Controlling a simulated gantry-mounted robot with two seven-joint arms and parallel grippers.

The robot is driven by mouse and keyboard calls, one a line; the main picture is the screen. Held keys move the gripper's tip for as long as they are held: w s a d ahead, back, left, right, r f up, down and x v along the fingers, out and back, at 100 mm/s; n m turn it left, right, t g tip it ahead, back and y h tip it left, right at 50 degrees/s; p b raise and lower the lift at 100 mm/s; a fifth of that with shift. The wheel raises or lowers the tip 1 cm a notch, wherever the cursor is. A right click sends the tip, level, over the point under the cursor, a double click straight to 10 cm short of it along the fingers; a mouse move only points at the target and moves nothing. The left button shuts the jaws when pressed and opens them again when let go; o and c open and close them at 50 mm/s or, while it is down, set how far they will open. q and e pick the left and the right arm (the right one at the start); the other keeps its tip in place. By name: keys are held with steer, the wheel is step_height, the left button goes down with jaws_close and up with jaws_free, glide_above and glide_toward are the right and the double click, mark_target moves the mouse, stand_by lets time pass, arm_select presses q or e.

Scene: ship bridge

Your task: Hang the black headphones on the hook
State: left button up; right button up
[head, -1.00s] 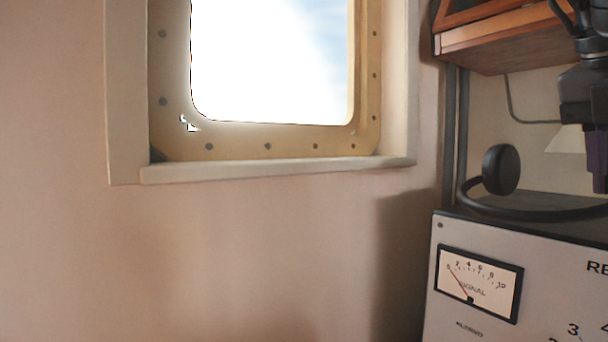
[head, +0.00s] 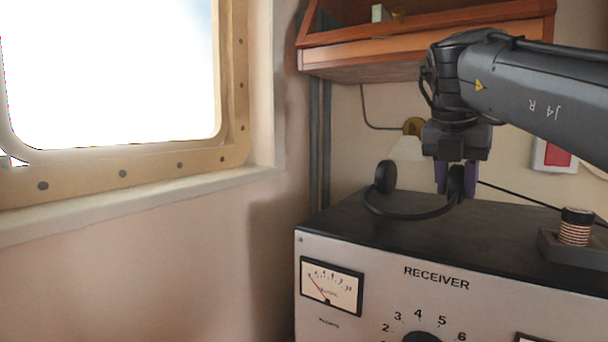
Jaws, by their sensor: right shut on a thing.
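The black headphones (head: 409,216) are at the top of the receiver in the head view, with the band curving low towards me. One ear cup (head: 385,177) is at the left; the other is at the right, between my fingers. My right gripper (head: 456,184) points down and its purple fingers are shut on the right ear cup. I cannot tell whether the band touches the receiver top. A round brass piece (head: 413,126) on the back wall, partly behind my gripper, may be the hook; its shape is unclear. My left gripper is out of view.
The receiver (head: 380,255) has a dark flat top, mostly clear. A copper coil (head: 576,227) stands on its right side. A pale cone (head: 407,149) is behind the headphones. A window is at the left.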

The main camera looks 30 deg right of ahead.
steer(key=shift+w+d, duration=0.2)
steer(key=shift+d, duration=0.5)
steer(key=shift+w+d+r+p, duration=0.1)
steer(key=shift+w+d+p, duration=0.05)
steer(key=shift+d+p, duration=0.35)
steer(key=shift+w+d+r+p, duration=0.15)
steer(key=shift+d+p, duration=0.2)
steer(key=shift+d, duration=0.2)
step_height(320, 180, down, 2)
steer(key=shift+f, duration=0.8)
steer(key=shift+f, duration=0.1)
steer(key=o, duration=1)
steer(key=shift+o, duration=0.2)
